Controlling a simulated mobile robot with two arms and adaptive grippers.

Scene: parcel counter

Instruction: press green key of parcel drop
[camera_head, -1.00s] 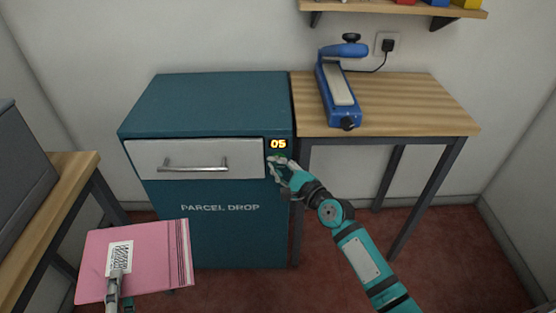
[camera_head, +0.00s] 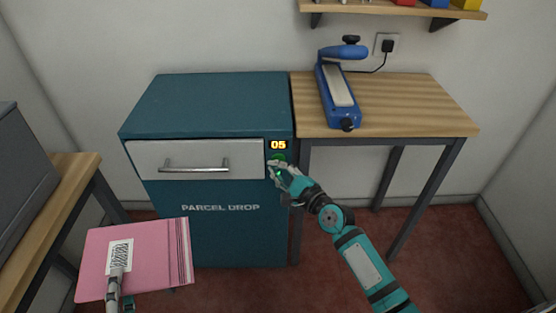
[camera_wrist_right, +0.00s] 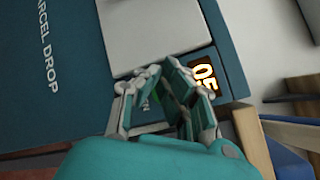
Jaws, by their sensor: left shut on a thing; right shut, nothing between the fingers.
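The parcel drop (camera_head: 220,225) is a teal cabinet with a closed white drawer front (camera_head: 230,152). Its small display (camera_head: 278,145) reads 05, and it also shows in the right wrist view (camera_wrist_right: 204,77). The green key (camera_head: 278,157) is just below the display. My right gripper (camera_head: 273,166) is shut and empty, its fingertips just below and close to the key; I cannot tell whether they touch. In the right wrist view the fingers (camera_wrist_right: 165,75) largely hide the key. My left gripper (camera_head: 115,276) is shut on a pink parcel (camera_head: 150,265) with a barcode label.
A wooden table (camera_head: 410,105) with a blue sealer (camera_head: 338,95) stands right of the cabinet. A wooden bench (camera_head: 60,200) with a grey box (camera_head: 22,155) is at the left. A shelf (camera_head: 400,10) is on the wall above.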

